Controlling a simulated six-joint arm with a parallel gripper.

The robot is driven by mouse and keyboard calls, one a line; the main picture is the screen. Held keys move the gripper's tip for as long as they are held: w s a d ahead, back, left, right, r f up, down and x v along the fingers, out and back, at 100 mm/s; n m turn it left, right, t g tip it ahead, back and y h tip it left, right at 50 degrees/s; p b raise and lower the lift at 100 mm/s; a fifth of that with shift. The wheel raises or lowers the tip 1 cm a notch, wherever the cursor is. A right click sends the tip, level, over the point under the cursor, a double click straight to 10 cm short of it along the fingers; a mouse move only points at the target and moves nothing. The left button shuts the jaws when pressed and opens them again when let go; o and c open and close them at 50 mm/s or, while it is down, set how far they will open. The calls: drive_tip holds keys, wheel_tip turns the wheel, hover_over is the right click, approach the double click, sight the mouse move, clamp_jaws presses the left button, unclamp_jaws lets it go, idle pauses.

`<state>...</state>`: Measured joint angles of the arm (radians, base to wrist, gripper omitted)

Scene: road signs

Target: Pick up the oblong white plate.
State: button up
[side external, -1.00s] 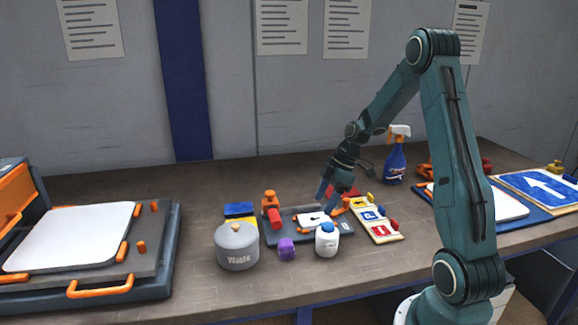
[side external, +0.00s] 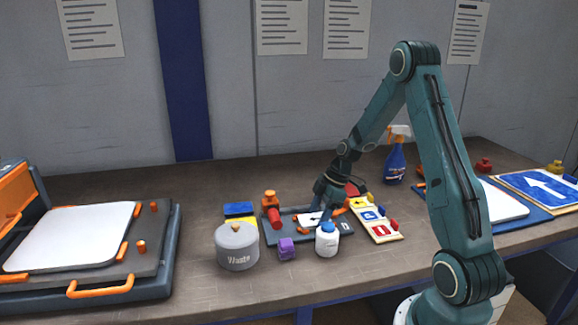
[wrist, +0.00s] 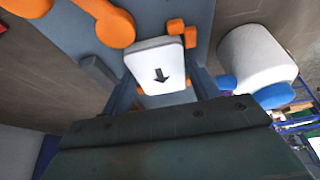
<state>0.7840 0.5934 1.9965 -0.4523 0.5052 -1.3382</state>
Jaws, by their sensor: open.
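The oblong white plate (wrist: 165,53) with a black arrow lies on the grey fixture (side external: 284,232), between orange pegs. It also shows partly in the side external view (side external: 306,219), where my gripper hides some of it. My gripper (side external: 323,217) is low over the fixture at the plate's right end. In the wrist view my open gripper (wrist: 163,84) has one finger on each side of the plate. Whether the fingers touch it, I cannot tell.
A white bottle with a blue cap (side external: 327,241) stands close in front. A grey waste pot (side external: 237,248), a purple block (side external: 287,249) and a red-headed orange clamp (side external: 272,212) are nearby.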

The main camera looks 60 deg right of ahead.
sight(318, 219)
drive_tip(key=shift+c, duration=0.2)
drive_tip(key=c, duration=0.6)
drive_tip(key=shift+r, duration=0.15)
wheel_tip(318, 219, up, 20)
idle(0.4)
idle(0.6)
